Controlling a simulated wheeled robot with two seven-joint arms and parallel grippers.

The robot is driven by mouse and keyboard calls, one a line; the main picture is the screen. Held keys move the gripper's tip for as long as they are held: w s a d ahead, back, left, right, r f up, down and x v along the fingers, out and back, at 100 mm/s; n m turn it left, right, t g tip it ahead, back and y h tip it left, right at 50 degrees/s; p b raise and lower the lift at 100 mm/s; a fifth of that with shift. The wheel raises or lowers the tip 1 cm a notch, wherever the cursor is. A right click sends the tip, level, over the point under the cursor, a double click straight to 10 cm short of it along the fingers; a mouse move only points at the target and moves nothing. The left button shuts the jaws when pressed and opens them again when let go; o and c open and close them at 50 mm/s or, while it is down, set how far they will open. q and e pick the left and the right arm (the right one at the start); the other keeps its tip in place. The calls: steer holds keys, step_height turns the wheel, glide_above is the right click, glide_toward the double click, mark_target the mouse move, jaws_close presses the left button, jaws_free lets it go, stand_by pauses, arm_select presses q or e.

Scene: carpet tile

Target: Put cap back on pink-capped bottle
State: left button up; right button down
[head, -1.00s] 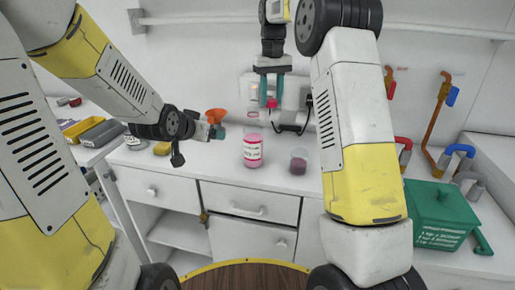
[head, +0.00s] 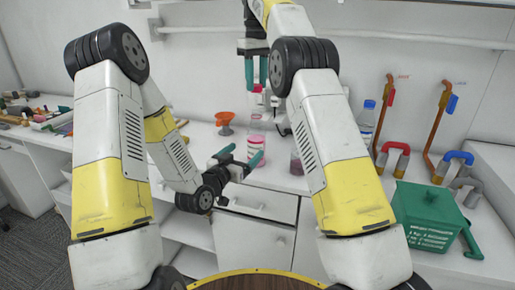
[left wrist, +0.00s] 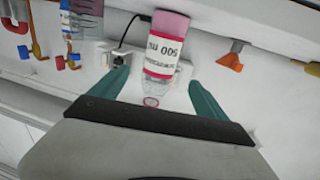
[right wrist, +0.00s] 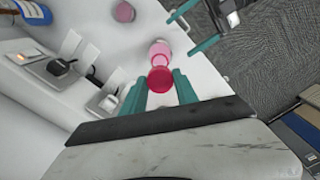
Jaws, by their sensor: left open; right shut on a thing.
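The pink bottle (head: 255,142) with a white label stands upright on the counter; its clear neck (left wrist: 152,90) is uncapped. In the left wrist view the bottle (left wrist: 172,28) shows inverted, beyond and between the spread fingers. My left gripper (head: 241,156) is open and empty, low in front of the bottle, one finger overlapping its lower part in the head view. My right gripper (head: 257,87) is shut on the pink cap (right wrist: 160,80) and holds it above the bottle. In the right wrist view the bottle (right wrist: 159,50) shows just past the cap, partly hidden by it.
An orange funnel (head: 225,118) stands left of the bottle. A beaker of dark pink liquid (head: 296,160) stands close on its right, partly hidden by my right arm. A blue-capped bottle (head: 367,120) and a green bin (head: 428,213) are farther right.

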arm_select(q)
steer(key=shift+w, duration=0.1)
steer(key=x, duration=1.2)
jaws_close()
arm_select(e)
glide_above(256, 111)
steer(key=shift+w+d+f, duration=0.1)
steer(key=shift+w+f, duration=0.05)
steer(key=shift+f, duration=2.35)
